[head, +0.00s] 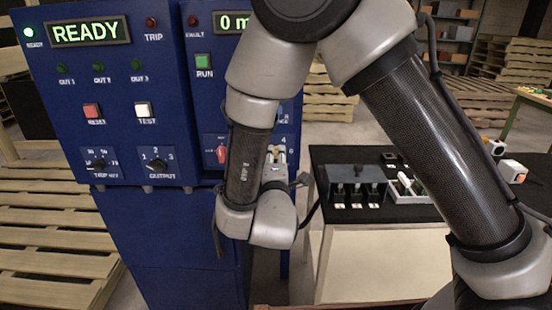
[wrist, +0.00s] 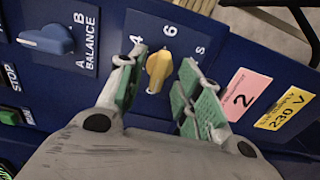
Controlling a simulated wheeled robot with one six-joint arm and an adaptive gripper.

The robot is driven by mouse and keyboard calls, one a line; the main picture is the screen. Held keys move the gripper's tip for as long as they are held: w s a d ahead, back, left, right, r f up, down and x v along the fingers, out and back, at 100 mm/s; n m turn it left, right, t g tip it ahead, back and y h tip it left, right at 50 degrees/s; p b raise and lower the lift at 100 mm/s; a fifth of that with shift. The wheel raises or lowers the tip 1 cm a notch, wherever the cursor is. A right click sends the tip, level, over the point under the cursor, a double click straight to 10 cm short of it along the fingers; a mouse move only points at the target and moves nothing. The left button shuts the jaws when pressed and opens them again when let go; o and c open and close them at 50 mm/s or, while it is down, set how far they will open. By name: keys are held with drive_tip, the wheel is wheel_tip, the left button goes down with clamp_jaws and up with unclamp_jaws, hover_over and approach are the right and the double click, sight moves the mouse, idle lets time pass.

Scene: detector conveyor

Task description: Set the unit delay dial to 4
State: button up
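The yellow dial (wrist: 157,70) sits on the blue panel, with the marks 4, 6 and S beside it in the wrist view. Its long knob is tilted, its upper end towards the 6 side; I cannot tell for sure which end is the pointer. My gripper (wrist: 160,69) is open, with one green-padded finger on each side of the dial and gaps visible between. In the head view, my arm covers much of this part of the panel; the gripper (head: 276,157) is small there, below a printed 4.
A blue balance knob (wrist: 57,40) is left of the dial, with stop and green buttons beyond. Pink and yellow labels are at right. The blue cabinet (head: 165,225) shows READY on its display (head: 90,32). A dark-topped table (head: 345,222) with parts stands right of it.

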drive_tip(key=shift+w, duration=0.6)
drive_tip(key=shift+c, duration=0.4)
clamp_jaws()
drive_tip(key=shift+m, duration=0.4)
drive_tip(key=m, duration=2.2)
drive_tip(key=shift+m, duration=0.4)
